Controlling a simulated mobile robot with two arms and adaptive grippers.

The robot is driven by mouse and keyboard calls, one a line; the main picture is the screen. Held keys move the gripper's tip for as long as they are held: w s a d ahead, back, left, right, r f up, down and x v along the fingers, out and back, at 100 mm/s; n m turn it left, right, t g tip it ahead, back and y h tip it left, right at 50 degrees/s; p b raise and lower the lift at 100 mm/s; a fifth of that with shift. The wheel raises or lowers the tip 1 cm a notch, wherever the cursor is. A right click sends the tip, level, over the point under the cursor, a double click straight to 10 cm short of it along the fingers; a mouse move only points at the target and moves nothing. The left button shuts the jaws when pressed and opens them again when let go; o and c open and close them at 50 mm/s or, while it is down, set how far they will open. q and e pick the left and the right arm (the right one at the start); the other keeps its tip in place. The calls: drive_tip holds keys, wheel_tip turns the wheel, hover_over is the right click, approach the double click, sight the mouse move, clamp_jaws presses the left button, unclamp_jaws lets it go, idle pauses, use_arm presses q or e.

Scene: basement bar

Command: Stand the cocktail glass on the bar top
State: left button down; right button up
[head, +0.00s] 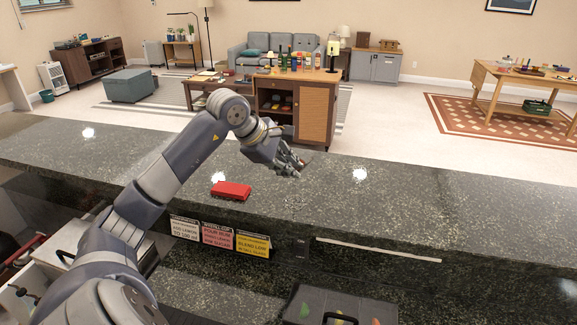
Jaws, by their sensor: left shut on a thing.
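The bar top (400,205) is a dark speckled stone counter running across the view. My left arm reaches over it from the left. My left gripper (292,165) is over the far middle part of the bar top, with its fingers shut on a small, partly see-through thing, which I take to be the cocktail glass (301,164). The glass is mostly hidden by the fingers, and its shape and tilt are hard to make out. I cannot tell whether it touches the bar top. My right gripper is not in view.
A red box (231,190) lies on the bar top, left of and nearer than my gripper. Three small signs (219,234) stand below the near edge. A dark case (340,306) is low in front. The bar top to the right is clear.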

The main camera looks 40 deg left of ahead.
use_arm(q)
drive_tip(key=shift+f, duration=0.15)
drive_tip(key=c, duration=1.6)
unclamp_jaws()
drive_tip(key=shift+c, duration=0.2)
drive_tip(key=shift+r, duration=0.2)
drive_tip(key=shift+s+r, duration=0.15)
drive_tip(key=b+v, duration=0.4)
drive_tip(key=v, duration=0.7)
drive_tip(key=shift+r, duration=0.3)
drive_tip(key=shift+s, duration=0.1)
